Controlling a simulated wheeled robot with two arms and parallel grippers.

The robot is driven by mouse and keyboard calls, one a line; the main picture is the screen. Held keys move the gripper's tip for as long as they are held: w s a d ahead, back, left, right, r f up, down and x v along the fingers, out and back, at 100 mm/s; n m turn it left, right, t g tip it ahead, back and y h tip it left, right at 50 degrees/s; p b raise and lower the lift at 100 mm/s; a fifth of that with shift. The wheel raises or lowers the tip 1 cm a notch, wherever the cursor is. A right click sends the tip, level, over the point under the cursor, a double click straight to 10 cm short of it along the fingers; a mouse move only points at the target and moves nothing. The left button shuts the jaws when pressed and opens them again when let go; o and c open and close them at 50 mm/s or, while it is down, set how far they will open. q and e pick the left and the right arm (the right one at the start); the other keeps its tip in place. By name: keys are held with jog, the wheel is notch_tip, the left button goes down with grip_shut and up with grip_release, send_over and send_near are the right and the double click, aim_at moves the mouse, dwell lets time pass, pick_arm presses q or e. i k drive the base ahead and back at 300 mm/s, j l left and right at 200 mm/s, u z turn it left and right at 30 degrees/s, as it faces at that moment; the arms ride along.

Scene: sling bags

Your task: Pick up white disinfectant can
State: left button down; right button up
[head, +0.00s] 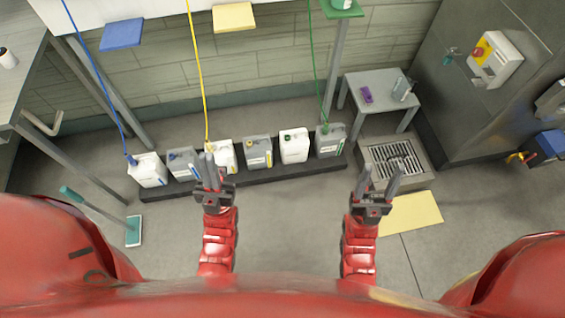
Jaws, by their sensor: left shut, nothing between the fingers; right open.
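A row of white and grey cans stands upright on a low black rack (250,181) by the back wall. The white ones are a can (147,172) at the left end with a blue hose, a can (224,158) with a yellow hose, and a can (294,147) with a green cap. I cannot read which is the disinfectant. My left gripper (209,163) is shut and empty; its fingers partly cover the yellow-hose can and the grey can (181,164) beside it. My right gripper (381,172) is open and empty, right of the rack.
A grey can (258,152) and another grey can (330,141) also stand on the rack. A small grey table (385,87), a floor drain (396,158) and a yellow mat (411,213) lie to the right.

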aim_at(294, 144)
jog(key=i+j+z, duration=0.3)
jog(key=i+j, duration=0.2)
jog(key=i, duration=0.2)
jog(key=i+j+z, duration=0.3)
jog(key=i+j, duration=0.4)
